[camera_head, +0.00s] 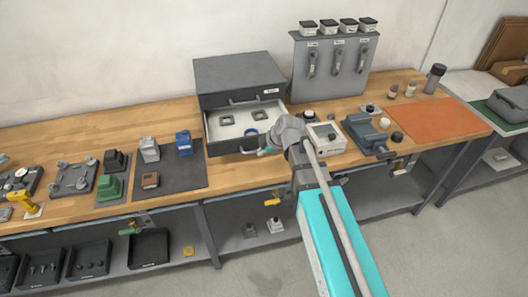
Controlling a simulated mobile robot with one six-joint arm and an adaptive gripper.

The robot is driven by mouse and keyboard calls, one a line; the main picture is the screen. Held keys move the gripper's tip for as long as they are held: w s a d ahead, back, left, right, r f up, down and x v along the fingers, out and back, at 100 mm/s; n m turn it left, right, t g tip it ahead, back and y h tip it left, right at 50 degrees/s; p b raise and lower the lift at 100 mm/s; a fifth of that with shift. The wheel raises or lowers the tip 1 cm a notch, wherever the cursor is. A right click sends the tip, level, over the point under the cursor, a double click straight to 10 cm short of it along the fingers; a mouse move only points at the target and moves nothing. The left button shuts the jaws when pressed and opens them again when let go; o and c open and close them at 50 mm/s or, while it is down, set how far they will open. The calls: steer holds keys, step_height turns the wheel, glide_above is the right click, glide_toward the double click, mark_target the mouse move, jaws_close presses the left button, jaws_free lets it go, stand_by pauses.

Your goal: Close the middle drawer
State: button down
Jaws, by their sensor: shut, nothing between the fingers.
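The dark grey drawer cabinet (238,75) stands on the wooden bench against the wall. Its middle drawer (214,126) is pulled out toward me, showing a pale inside with two dark square parts and a blue round item. The drawer's dark front (226,148) faces me, with a handle on it. My gripper (264,151) is shut and empty, at the right part of the drawer front. My wrist hides the drawer's front right corner, and I cannot tell whether the fingers touch the front.
A white box device (325,138) and a blue-grey vise-like device (366,134) stand close to the right of my wrist. A grey panel (334,68) with hanging tools is behind. A dark mat (175,177) with several parts lies left of the drawer.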

mark_target(245, 122)
steer(key=w+a, duration=0.2)
steer(key=w, duration=0.4)
steer(key=w+a, duration=0.1)
steer(key=w, duration=0.6)
steer(key=w+a, duration=0.2)
steer(key=w, duration=0.4)
steer(key=shift+w+a, duration=0.3)
steer(key=shift+w, duration=0.2)
steer(key=shift+r, duration=0.1)
steer(key=shift+s+d, duration=0.1)
steer(key=shift+s, duration=0.35)
steer(key=s+r+p, duration=0.1)
steer(key=s+d+r+p, duration=0.1)
steer(key=s, duration=0.1)
steer(key=shift+s+d+r, duration=0.1)
steer(key=shift+s+d, duration=0.05)
steer(key=shift+s, duration=0.15)
steer(key=shift+s+d+r+p, duration=0.1)
steer(key=shift+d+r+p, duration=0.4)
steer(key=shift+p, duration=0.3)
steer(key=p+v, duration=0.5)
steer(key=v, duration=0.2)
steer(key=shift+p, duration=0.4)
